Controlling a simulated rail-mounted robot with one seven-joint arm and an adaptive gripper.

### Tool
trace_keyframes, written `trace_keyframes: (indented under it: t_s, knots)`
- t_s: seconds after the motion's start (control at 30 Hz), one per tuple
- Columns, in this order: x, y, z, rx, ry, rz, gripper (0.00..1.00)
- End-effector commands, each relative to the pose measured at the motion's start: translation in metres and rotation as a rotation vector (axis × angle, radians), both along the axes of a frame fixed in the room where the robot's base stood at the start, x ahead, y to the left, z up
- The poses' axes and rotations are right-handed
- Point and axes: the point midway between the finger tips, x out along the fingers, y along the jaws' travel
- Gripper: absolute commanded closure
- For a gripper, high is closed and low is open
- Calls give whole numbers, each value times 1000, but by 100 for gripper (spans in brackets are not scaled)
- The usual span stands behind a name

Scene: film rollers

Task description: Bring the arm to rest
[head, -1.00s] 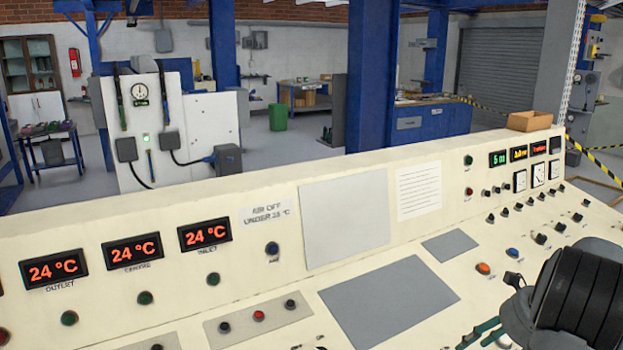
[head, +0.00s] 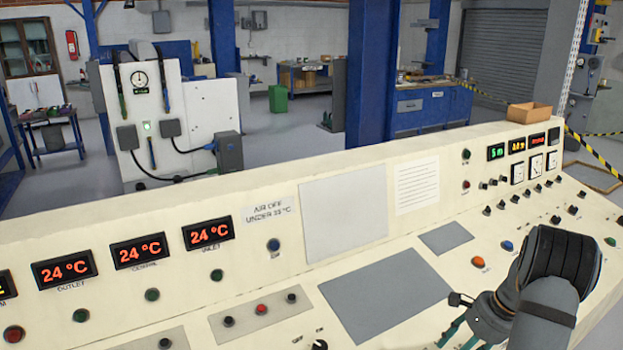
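My gripper (head: 452,343) is at the lower right of the head view, low over the front of the cream control console (head: 150,215). Its two teal fingers point down and left with a gap between them. The bottom edge of the picture cuts them off in part. I see nothing between the fingers. My dark grey arm bends above and right of the gripper and covers part of the console's right side. I cannot tell how far the gripper is above the panel.
The console carries red 24 °C displays (head: 139,251), buttons, switches and a large grey plate (head: 385,296) left of my gripper. A cardboard box (head: 529,112) stands on its back ledge. Behind it are a white cabinet (head: 197,105), a blue column (head: 371,70) and open floor.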

Motion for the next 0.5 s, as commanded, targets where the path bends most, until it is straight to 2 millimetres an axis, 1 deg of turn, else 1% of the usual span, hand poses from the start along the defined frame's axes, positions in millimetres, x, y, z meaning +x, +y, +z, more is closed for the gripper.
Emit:
trace_keyframes:
  t_s: [0.03,0.3,0.4,0.5]
  knots:
    - [1,1,8,-16,-7,91,49]
    - [2,2,8,-118,-66,585,49]
    - [3,3,6,-146,-82,715,49]
    - [3,3,4,-164,-93,807,49]
